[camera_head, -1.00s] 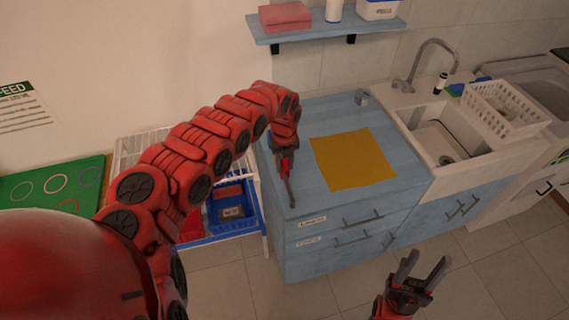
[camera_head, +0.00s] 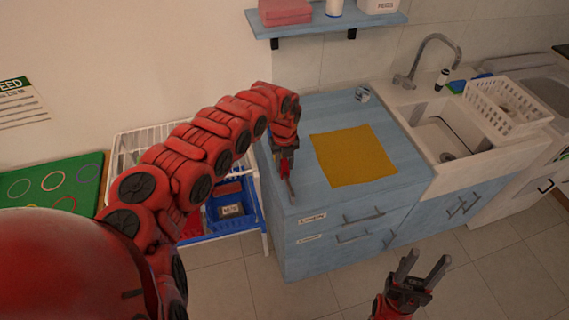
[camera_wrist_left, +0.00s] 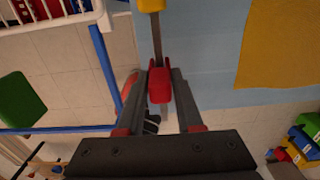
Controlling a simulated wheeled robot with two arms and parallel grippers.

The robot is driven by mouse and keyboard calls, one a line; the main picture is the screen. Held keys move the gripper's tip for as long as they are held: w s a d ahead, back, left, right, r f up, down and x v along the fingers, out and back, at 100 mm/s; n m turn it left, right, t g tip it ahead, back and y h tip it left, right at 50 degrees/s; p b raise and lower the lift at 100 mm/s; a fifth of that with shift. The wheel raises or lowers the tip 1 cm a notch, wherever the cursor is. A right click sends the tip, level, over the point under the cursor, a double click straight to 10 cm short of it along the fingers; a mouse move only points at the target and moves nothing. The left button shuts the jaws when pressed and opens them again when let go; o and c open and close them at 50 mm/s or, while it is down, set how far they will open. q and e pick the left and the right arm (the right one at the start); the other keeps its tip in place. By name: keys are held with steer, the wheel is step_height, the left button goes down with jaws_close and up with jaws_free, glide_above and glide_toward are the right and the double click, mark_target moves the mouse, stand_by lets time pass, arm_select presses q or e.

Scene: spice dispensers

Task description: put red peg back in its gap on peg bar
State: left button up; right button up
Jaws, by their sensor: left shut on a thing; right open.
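My left gripper (camera_head: 285,165) is over the left front part of the blue counter. In the left wrist view its fingers (camera_wrist_left: 161,78) are shut on the red peg (camera_wrist_left: 160,88). The thin brown-grey peg bar (camera_wrist_left: 157,45) runs away from the red peg towards a yellow peg (camera_wrist_left: 151,4) at the top edge of that view. Whether the red peg sits in its gap or only lines up with the bar, I cannot tell. My right gripper (camera_head: 422,262) is open and empty, low in front of the cabinet.
A yellow mat (camera_head: 352,157) lies on the blue counter (camera_head: 320,115), right of my left gripper. A white rack with a blue basket (camera_head: 232,222) stands left of the cabinet. The sink (camera_head: 440,138) and white dish basket (camera_head: 510,108) are at right. A shelf (camera_head: 325,27) hangs above.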

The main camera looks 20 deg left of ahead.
arm_select(q)
steer(key=shift+f+b, duration=0.5)
steer(key=shift+f, duration=0.2)
steer(key=o, duration=1.1)
steer(key=shift+c, duration=0.2)
steer(key=shift+r+p, duration=3.1)
steer(key=shift+r, duration=1.45)
